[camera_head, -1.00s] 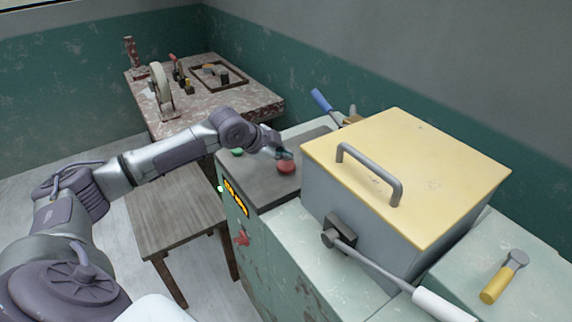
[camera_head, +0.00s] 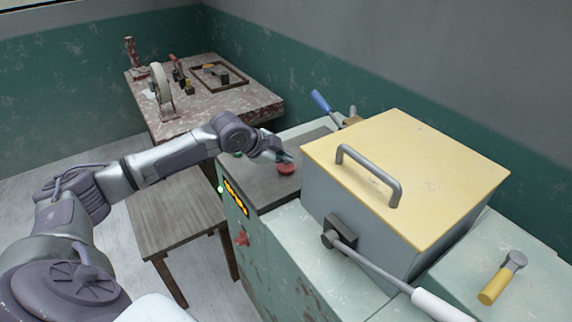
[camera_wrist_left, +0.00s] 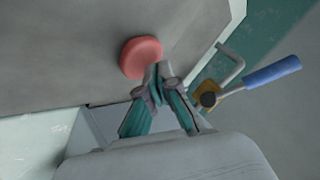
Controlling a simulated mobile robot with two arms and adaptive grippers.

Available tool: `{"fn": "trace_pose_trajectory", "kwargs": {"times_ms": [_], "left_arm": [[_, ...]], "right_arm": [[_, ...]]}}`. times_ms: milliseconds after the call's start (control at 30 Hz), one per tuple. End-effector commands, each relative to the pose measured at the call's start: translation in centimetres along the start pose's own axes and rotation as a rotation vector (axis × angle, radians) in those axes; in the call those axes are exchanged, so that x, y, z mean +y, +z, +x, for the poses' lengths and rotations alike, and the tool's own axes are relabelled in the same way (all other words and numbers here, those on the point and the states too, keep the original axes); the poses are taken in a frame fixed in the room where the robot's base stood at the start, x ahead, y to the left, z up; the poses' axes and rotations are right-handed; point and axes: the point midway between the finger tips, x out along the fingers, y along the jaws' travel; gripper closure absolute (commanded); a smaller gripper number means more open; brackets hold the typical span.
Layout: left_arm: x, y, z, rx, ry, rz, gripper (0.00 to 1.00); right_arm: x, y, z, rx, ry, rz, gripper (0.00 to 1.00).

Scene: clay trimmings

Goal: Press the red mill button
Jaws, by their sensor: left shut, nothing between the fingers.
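The red mill button (camera_head: 286,169) is a round red mushroom cap on the dark top panel (camera_head: 268,190) of the green mill cabinet. In the left wrist view the red button (camera_wrist_left: 141,57) lies just beyond my fingertips. My left gripper (camera_head: 287,160) is shut and empty, with its tips at the button's upper edge in the head view. In the left wrist view the shut fingers (camera_wrist_left: 158,72) overlap the button's right edge. I cannot tell whether they touch it. A green button (camera_head: 237,154) is partly hidden behind my left arm. My right gripper is not in view.
A large box with a yellow lid (camera_head: 410,165) and grey handle stands right of the panel. A blue-handled lever (camera_head: 321,101) is behind it, and a white-handled lever (camera_head: 440,305) reaches forward. A wooden stool (camera_head: 175,215) stands left of the cabinet.

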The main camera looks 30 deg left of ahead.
Motion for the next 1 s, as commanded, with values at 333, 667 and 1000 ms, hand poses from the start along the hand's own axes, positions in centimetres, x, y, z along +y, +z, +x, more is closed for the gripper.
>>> {"fn": "trace_pose_trajectory", "kwargs": {"times_ms": [333, 667, 1000], "left_arm": [[0.03, 0.05, 0.04, -0.001, 0.0, 0.0, 1.0], [0.24, 0.25, 0.31, -0.001, 0.001, 0.0, 1.0], [0.48, 0.49, 0.61, -0.002, 0.001, 0.0, 1.0]], "right_arm": [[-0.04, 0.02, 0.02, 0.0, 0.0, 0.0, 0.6], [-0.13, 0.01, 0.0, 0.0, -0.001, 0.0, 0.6], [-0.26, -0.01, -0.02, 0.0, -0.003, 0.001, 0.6]]}}
